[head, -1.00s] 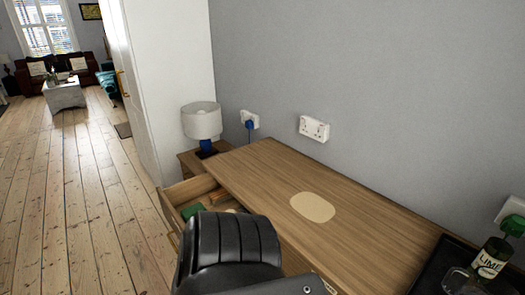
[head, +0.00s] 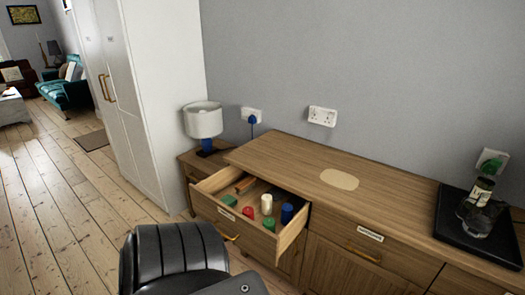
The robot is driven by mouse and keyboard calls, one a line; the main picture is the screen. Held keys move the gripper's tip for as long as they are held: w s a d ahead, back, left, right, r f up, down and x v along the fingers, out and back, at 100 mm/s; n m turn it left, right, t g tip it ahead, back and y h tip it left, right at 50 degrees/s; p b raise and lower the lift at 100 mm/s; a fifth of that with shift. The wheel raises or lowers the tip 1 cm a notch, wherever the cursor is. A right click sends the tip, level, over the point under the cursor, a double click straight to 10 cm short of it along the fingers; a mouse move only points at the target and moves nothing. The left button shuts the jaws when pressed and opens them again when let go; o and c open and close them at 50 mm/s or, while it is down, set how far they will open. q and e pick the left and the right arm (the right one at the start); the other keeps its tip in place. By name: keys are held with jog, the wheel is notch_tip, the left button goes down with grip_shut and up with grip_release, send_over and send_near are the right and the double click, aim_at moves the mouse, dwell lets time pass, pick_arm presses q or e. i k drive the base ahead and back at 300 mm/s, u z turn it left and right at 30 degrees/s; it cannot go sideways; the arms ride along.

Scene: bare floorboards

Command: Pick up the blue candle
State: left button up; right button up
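The blue candle (head: 287,212) is a short dark blue cylinder. It stands upright in the open top drawer (head: 252,236) of the wooden sideboard, near the drawer's right side. A white candle (head: 267,203) stands just to its left. A green candle (head: 269,223) is in front and to the left, and a red one (head: 248,212) is further left. Neither of my grippers is in view.
The sideboard top (head: 290,160) is mostly clear, with a pale oval mat (head: 339,179). A black tray (head: 480,232) with a bottle and glassware is at right. A lamp (head: 203,122) stands behind the drawer. Floorboards (head: 65,200) are open at left.

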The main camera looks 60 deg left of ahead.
aim_at(287, 209)
jog(key=u, duration=0.95)
